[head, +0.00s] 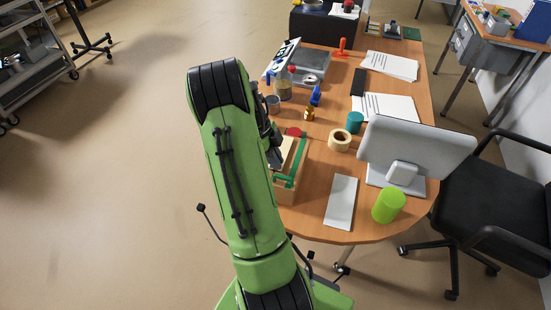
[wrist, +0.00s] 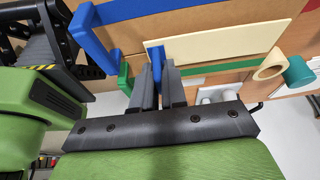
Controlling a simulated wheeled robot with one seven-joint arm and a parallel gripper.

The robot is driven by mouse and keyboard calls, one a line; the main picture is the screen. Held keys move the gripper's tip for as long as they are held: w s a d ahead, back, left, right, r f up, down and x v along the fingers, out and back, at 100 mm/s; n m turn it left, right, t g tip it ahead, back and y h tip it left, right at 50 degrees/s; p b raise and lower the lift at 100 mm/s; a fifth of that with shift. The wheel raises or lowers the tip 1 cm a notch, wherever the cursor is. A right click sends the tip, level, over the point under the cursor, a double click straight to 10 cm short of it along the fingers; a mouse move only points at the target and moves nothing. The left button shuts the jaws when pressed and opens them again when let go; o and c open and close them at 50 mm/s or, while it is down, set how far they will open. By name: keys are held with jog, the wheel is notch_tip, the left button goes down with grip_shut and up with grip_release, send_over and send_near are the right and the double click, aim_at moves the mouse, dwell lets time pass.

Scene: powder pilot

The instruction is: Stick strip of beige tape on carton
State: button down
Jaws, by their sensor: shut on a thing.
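A beige strip (wrist: 230,42) shows in the wrist view as a long pale band in front of a brown surface. A blue tab (wrist: 155,56) is at its left part. My gripper (wrist: 160,80) is shut on this blue tab, its dark fingers on either side. The brown carton (head: 284,196) stands at the table's near left edge in the head view, partly hidden by my arm. A brown face (wrist: 125,36) behind the strip looks like the carton. I cannot tell whether the strip touches it. The fingertips are hidden behind my arm in the head view.
Green pieces (head: 285,180) stand by the carton; a blue bar (wrist: 92,35) shows left of the strip. A tape roll (head: 340,140), teal cylinder (head: 354,122), grey slab (head: 341,201), monitor (head: 417,148) and lime cylinder (head: 388,205) stand to the right. Bottles crowd the table farther back.

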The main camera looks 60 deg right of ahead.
jog(key=shift+a+f+b, duration=0.1)
jog(key=shift+f+b, duration=0.35)
jog(key=shift+b, duration=0.2)
dwell(1.6)
jog(key=c, duration=1.1)
grip_release()
jog(key=shift+r, duration=0.1)
jog(key=shift+r+p, duration=0.45)
jog(key=shift+r, duration=0.15)
jog(key=shift+r+p, duration=1.4)
jog(key=shift+r, duration=1.05)
jog(key=shift+f, duration=0.1)
